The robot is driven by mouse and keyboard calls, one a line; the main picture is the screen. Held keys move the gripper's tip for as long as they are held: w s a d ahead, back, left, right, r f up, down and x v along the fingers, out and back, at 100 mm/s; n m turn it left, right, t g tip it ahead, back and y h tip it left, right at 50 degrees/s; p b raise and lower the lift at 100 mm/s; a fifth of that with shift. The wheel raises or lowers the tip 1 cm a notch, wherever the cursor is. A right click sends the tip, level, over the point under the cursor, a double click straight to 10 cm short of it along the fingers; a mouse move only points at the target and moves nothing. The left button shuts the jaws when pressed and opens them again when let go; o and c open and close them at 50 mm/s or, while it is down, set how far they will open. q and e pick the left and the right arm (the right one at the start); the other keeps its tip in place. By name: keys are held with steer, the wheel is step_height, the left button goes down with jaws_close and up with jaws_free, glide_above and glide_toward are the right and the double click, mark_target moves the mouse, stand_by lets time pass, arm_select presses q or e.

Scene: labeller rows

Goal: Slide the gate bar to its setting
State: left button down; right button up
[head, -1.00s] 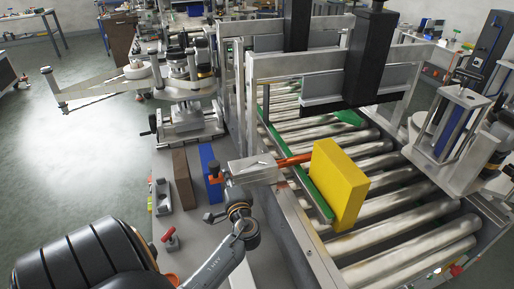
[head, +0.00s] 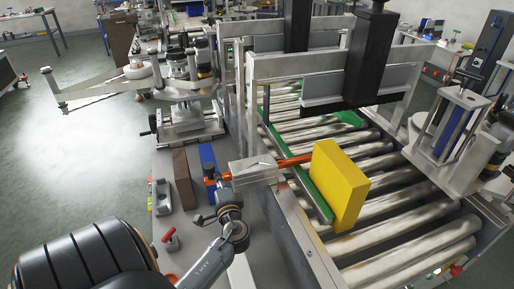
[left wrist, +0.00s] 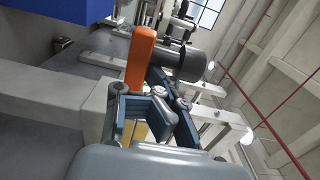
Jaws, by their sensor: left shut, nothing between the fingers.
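The orange gate bar (head: 295,160) runs through a silver block (head: 253,170) beside the conveyor. Its right end meets a yellow block (head: 340,185) on the rollers; I cannot tell whether they are joined. At its left end stands a dark handle (head: 209,173) with an orange part. My left gripper (head: 207,217) is just in front of the handle, shut and empty. In the left wrist view, its fingers (left wrist: 145,125) point towards an orange piece (left wrist: 139,60) and a dark cylinder (left wrist: 187,63), apart from them. My right gripper is out of view.
A green guide rail (head: 312,195) runs along the near side of the rollers. Blue (head: 208,160) and brown (head: 183,180) blocks and a red-topped clamp (head: 169,238) are on the grey bench. A metal portal (head: 300,62) spans the conveyor behind.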

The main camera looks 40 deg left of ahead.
mark_target(206, 180)
arm_select(q)
steer(key=shift+s+a+f, duration=0.1)
steer(key=shift+s+a, duration=0.25)
steer(key=shift+s, duration=0.4)
steer(key=shift+s+a, duration=0.35)
steer(key=shift+s, duration=0.35)
steer(key=shift+s+a, duration=0.15)
steer(key=shift+s, duration=0.1)
steer(key=shift+s+a, duration=0.35)
steer(key=shift+s, duration=0.35)
steer(key=shift+s+a, duration=0.2)
steer(key=shift+s, duration=0.1)
steer(key=shift+s+a, duration=0.35)
steer(key=shift+s, duration=0.3)
steer(key=shift+s+a, duration=0.3)
steer(key=shift+s, duration=0.35)
steer(key=c, duration=1.1)
jaws_free()
steer(key=shift+a, duration=0.1)
steer(key=shift+o, duration=0.2)
steer(key=v, duration=1.2)
